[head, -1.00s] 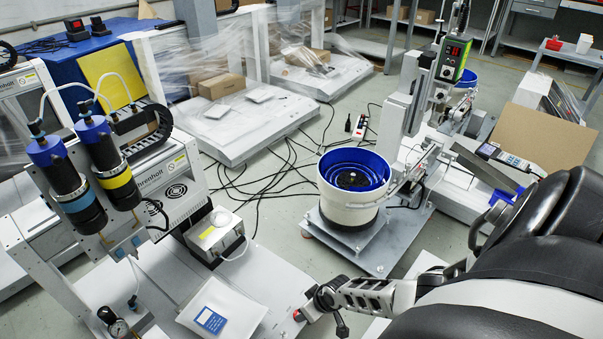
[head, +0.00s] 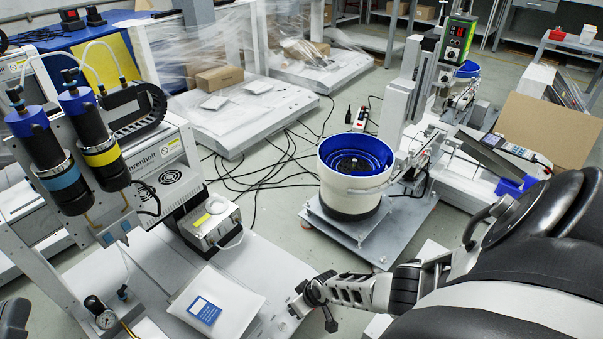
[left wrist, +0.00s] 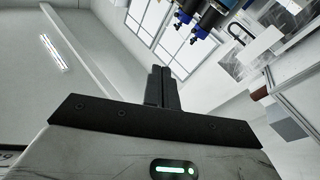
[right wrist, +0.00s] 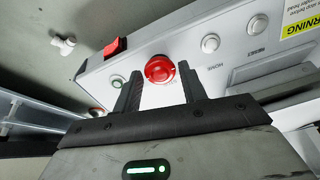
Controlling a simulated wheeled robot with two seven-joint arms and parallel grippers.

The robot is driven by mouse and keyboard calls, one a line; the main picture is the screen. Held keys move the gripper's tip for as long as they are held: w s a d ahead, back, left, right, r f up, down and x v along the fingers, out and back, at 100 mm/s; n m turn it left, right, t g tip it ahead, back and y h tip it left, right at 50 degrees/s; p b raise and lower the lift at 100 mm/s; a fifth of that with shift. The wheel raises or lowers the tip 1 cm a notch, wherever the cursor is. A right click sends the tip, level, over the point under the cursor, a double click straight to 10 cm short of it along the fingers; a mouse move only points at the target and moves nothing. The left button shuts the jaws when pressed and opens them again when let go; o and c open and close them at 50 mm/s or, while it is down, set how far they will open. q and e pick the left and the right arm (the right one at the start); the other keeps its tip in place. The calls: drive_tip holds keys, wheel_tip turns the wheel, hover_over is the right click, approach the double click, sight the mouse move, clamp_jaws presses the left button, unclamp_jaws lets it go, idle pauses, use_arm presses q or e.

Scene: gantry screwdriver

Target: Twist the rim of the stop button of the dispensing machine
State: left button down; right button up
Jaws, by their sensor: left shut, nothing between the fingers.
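In the right wrist view the stop button (right wrist: 159,69), a red round cap, stands on the pale front panel (right wrist: 198,68) of the dispensing machine. My right gripper (right wrist: 157,76) is open, one fingertip on each side of the button in that picture. I cannot tell whether they touch its rim. In the head view the dispensing machine (head: 262,262) carries blue-topped cylinders, and my right arm reaches its front edge; the fingertips are hidden there. In the left wrist view my left gripper (left wrist: 163,87) is shut and empty, apart from the machine.
White round buttons (right wrist: 210,43), a red switch (right wrist: 113,47) and a yellow label (right wrist: 300,25) share the panel. A white pouch (head: 216,305) lies on the machine's bed. A bucket-like feeder (head: 354,180) stands behind my right arm, with cables on the floor.

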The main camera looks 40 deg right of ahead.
drive_tip(key=c, duration=0.5)
drive_tip(key=shift+m, duration=1)
use_arm(q)
drive_tip(key=shift+s+d+f+n+g+p, duration=0.1)
drive_tip(key=shift+s+f+n+g+p, duration=0.15)
drive_tip(key=shift+f, duration=0.2)
drive_tip(key=shift+s+d+f+n+g+p, duration=0.1)
drive_tip(key=shift+f+n+g+p, duration=0.05)
drive_tip(key=shift+f+n+g, duration=0.25)
use_arm(e)
drive_tip(key=m, duration=0.5)
use_arm(q)
drive_tip(key=shift+y, duration=0.3)
use_arm(e)
drive_tip(key=shift+m, duration=0.3)
